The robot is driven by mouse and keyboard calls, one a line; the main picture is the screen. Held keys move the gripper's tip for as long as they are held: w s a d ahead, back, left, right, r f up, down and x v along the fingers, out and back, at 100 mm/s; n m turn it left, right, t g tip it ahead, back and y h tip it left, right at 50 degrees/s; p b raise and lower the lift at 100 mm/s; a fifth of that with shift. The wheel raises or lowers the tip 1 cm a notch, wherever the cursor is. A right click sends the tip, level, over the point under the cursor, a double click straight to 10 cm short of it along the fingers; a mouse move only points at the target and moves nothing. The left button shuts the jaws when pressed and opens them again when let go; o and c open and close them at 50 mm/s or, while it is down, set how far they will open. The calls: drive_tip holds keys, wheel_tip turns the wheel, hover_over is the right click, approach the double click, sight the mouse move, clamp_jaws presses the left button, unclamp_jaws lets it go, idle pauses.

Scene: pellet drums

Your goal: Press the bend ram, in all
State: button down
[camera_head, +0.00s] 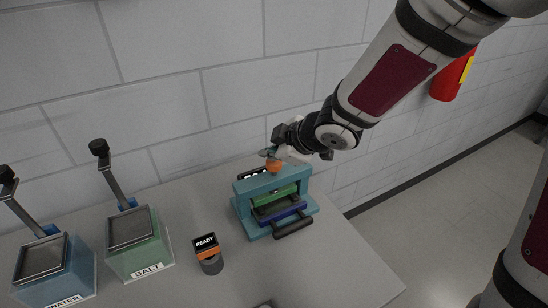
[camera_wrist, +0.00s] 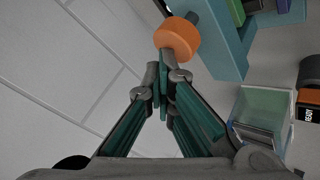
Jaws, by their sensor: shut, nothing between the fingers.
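The teal bend press (camera_head: 243,205) stands near the back right of the table, with a green bar (camera_head: 277,197) above a blue bar (camera_head: 283,215) in its frame. An orange knob (camera_head: 273,167) tops the press; it also shows in the wrist view (camera_wrist: 179,38). My gripper (camera_head: 269,154) is above the press, with its fingertips at the knob. In the wrist view the fingers (camera_wrist: 163,60) are shut together with nothing between them. Their tips overlap the knob's edge; I cannot tell whether they touch it.
A dark cylinder with a READY display (camera_head: 206,242) stands left of the press. Further left are the SALT bin (camera_head: 142,251) and the WATER bin (camera_head: 60,272), each with an upright lever. A block wall is close behind the table. The table's front right is clear.

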drive_tip(key=shift+s+d+f+b, duration=0.15)
drive_tip(key=shift+f+b, duration=0.1)
drive_tip(key=shift+f, duration=0.2)
drive_tip(key=shift+s+f+b, duration=0.15)
drive_tip(key=shift+f+b, duration=0.1)
drive_tip(key=shift+f, duration=0.2)
idle(0.7)
drive_tip(key=shift+r, duration=0.15)
drive_tip(key=shift+r+p, duration=1.25)
drive_tip(key=shift+p, duration=0.45)
drive_tip(key=shift+w+r, duration=0.1)
drive_tip(key=shift+r, duration=0.1)
wheel_tip(320, 180, up, 5)
drive_tip(key=p, duration=0.6)
drive_tip(key=shift+p, duration=0.3)
